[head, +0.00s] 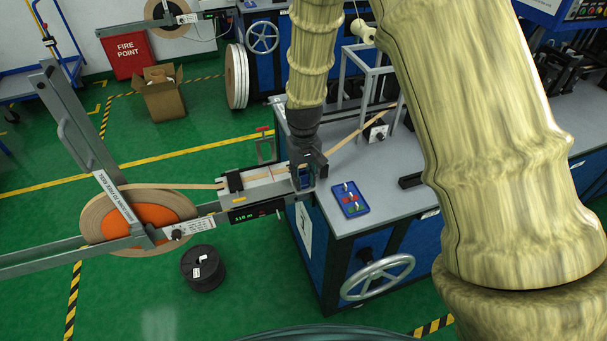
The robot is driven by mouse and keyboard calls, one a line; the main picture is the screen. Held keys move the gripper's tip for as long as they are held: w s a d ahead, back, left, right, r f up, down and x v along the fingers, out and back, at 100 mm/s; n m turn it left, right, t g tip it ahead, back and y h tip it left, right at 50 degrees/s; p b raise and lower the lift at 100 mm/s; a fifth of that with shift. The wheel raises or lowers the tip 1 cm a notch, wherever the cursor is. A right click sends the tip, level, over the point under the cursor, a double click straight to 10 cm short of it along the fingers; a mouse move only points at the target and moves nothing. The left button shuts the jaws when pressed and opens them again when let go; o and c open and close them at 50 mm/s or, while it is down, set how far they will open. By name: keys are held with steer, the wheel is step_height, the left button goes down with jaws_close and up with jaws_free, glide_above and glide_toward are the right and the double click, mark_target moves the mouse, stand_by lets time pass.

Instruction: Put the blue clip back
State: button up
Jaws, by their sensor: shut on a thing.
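My gripper (307,172) points down at the end of the tape guide, by the near left corner of the grey bench. It is shut on a small blue thing, which looks like the blue clip (306,180); the dark fingers hide most of it. I cannot tell whether the clip still touches the tape or guide. A blue tray (362,203) lies on the bench just right of my gripper. It holds small clips with white parts, among them a red one (351,198) and a green one (353,208).
A tan tape roll with an orange core (152,216) hangs on a grey stand at left. Its tape (170,187) runs through the guide (262,183) and on across the bench. A handwheel (377,277) sticks out of the bench front. A black spool (203,270) stands on the floor.

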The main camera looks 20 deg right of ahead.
mark_target(303, 174)
steer(key=shift+f, duration=0.25)
steer(key=o, duration=1)
steer(key=shift+c, duration=0.2)
steer(key=shift+r, duration=0.15)
step_height(303, 174, up, 12)
steer(key=b, duration=0.3)
